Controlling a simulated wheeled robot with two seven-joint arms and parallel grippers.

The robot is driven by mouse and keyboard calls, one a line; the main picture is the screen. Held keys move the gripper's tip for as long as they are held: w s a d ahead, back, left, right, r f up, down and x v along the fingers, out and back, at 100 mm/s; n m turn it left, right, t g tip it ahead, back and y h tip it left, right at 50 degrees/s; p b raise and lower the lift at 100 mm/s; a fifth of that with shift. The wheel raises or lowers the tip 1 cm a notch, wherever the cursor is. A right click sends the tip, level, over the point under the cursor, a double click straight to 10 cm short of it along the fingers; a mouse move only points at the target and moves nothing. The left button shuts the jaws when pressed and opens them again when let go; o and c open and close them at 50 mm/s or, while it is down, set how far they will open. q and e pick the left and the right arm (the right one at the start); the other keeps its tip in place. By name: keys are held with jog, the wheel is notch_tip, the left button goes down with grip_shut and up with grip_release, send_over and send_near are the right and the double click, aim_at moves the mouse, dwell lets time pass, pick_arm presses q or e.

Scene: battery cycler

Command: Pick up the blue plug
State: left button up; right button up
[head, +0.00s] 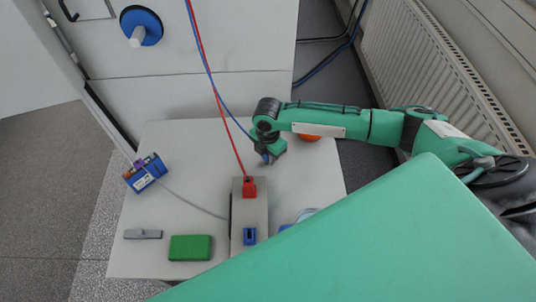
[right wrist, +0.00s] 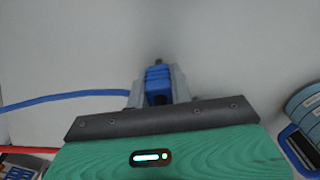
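The blue plug (right wrist: 158,77) is between the two fingers of my right gripper (right wrist: 158,92) in the right wrist view, with a finger against each side. Its blue cable leaves to the left. In the head view my right gripper (head: 268,157) is over the back right part of the table and mostly hides the plug. I cannot tell whether the plug touches the tabletop. A grey block (head: 237,212) holds a red plug (head: 249,187) at its far end and a blue socket (head: 249,236) at its near end. My left gripper is not in view.
On the white table (head: 165,215) are a blue device (head: 146,172), a green box (head: 190,248) and a small grey piece (head: 142,234). An orange object (head: 309,138) is partly behind my right arm. The red and blue cables hang from above. A radiator (head: 440,60) stands at right.

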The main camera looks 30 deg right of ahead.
grip_shut()
notch_tip(320, 180, up, 20)
jog(key=b, duration=0.2)
jog(key=shift+b, duration=0.3)
jog(key=shift+a, duration=0.1)
jog(key=s+a+f+n+p, duration=0.3)
jog(key=s+a+n+p, duration=0.15)
jog(key=s+a, duration=0.45)
jog(key=s+a+f+n+p, duration=0.4)
jog(key=s+a, duration=0.4)
jog(key=s, duration=0.4)
jog(key=shift+n, duration=0.25)
jog(key=f+b, duration=0.1)
jog(key=b, duration=0.1)
jog(key=f+b, duration=0.3)
jog(key=b, duration=0.2)
jog(key=shift+w+d+f, duration=0.1)
jog(key=shift+d+f, duration=0.05)
jog(key=shift+d, duration=0.15)
